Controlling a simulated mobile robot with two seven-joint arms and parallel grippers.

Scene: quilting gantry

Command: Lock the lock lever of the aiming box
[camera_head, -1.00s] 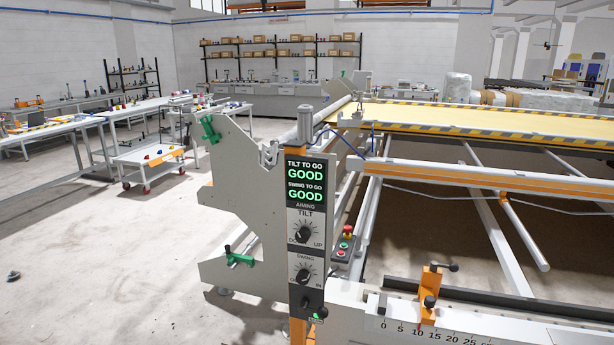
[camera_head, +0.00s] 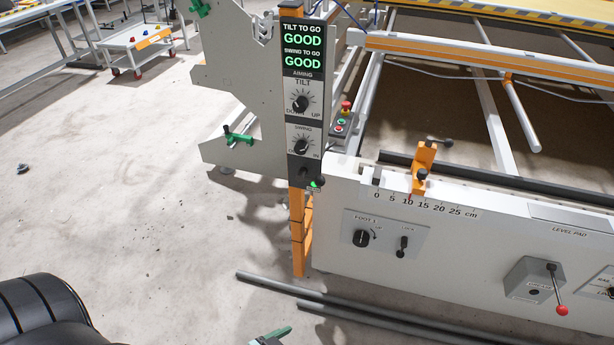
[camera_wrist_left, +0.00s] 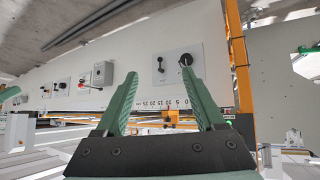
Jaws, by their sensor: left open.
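The aiming box (camera_head: 303,110) is a tall narrow panel on an orange post (camera_head: 298,240). Its display reads GOOD for both tilt to go and swing to go, above TILT and SWING dials. The lock lever (camera_head: 305,173), small and black, is at the box's lower end beside a green-lit label; its exact setting is too small to tell. My left gripper (camera_head: 270,338) shows only a green fingertip at the bottom edge, below and in front of the box, well apart from the lever. In the left wrist view its two green fingers (camera_wrist_left: 162,76) are spread and empty.
The white beam (camera_head: 450,255) right of the post carries a knob-and-toggle panel (camera_head: 382,237), an orange stop (camera_head: 424,165) and a red-tipped lever (camera_head: 561,310). Grey pipes (camera_head: 340,305) lie on the floor below. The floor at left is mostly clear.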

